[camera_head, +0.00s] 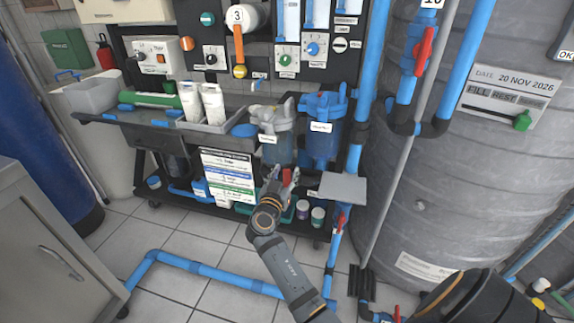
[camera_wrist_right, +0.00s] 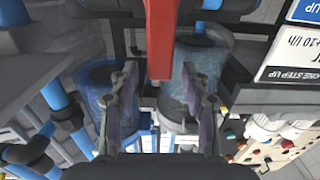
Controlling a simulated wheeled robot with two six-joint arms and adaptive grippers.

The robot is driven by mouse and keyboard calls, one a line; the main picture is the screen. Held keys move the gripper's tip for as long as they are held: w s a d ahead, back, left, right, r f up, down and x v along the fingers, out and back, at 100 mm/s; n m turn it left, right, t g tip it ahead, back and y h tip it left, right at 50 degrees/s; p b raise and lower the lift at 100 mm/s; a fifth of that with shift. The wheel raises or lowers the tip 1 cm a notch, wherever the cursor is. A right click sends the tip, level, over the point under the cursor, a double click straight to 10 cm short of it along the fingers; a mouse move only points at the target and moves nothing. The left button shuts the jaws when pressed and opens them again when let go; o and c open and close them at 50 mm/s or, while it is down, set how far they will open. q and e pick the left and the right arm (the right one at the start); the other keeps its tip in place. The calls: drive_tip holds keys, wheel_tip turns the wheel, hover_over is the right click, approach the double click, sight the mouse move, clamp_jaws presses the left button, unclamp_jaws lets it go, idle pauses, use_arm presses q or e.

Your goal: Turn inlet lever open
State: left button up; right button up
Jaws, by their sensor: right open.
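A red lever (camera_head: 287,175) shows at the tips of my right gripper (camera_head: 283,177), in front of the lower part of the rack in the head view. In the right wrist view the red lever (camera_wrist_right: 160,45) comes down from the top edge, and its lower end lies in the gap between the two fingers of the right gripper (camera_wrist_right: 159,78). The fingers stand apart, one on each side of it, with space showing on both sides. The lever's valve body is hidden in the head view. My left gripper is not in view.
Two filter housings, one clear (camera_head: 277,146) and one blue (camera_head: 321,133), hang just behind the gripper. A grey plate (camera_head: 343,188) is close on its right. A large grey tank (camera_head: 465,165) and another red lever (camera_head: 424,50) are at right. Blue pipe (camera_head: 205,270) crosses the floor.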

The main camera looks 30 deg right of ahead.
clamp_jaws()
idle(0.3)
